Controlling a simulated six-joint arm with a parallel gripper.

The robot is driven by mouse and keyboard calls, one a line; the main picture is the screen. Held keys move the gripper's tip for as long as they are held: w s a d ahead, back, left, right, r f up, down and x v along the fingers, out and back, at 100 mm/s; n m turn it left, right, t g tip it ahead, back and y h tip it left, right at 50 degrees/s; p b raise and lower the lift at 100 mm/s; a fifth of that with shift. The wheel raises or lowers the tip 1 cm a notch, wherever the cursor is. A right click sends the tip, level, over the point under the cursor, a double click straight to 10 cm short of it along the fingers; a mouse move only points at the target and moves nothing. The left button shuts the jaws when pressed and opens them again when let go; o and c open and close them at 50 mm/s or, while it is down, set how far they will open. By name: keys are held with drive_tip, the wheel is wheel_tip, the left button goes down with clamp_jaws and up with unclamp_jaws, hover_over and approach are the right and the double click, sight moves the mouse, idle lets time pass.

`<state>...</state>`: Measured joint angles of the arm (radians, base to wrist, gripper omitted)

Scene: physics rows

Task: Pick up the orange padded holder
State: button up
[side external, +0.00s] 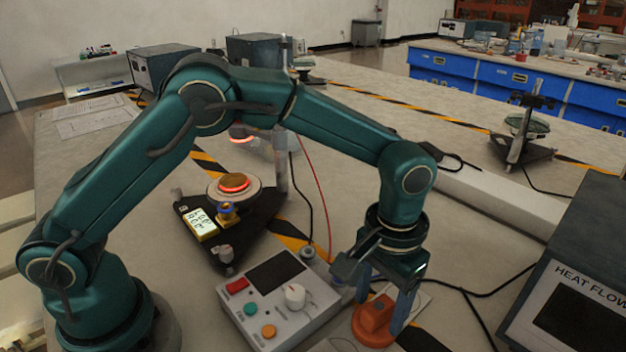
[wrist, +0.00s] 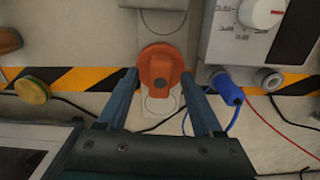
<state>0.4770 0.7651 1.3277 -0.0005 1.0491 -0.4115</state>
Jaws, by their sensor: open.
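The orange padded holder (side external: 376,318) stands on the table at the front, just right of the control box. In the wrist view the holder (wrist: 160,68) sits on a pale plate (wrist: 155,36), ahead of and between the two fingers. My gripper (side external: 386,308) points down over it, its blue-green fingers on either side of the holder. In the wrist view my gripper (wrist: 159,80) is open with nothing held. I cannot tell whether the fingertips touch the holder.
A control box (side external: 276,297) with knob and buttons stands close on the left. A blue plug (wrist: 226,88) and cables lie beside the right finger. A heat flow unit (side external: 570,275) is at the right. A black stand (side external: 232,225) with a glowing disc is further back.

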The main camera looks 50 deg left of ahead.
sight(379, 306)
drive_tip(key=shift+f, duration=0.3)
clamp_jaws()
drive_tip(key=shift+r, duration=0.15)
wheel_tip(379, 306, up, 10)
drive_tip(key=shift+f, duration=0.1)
idle(0.3)
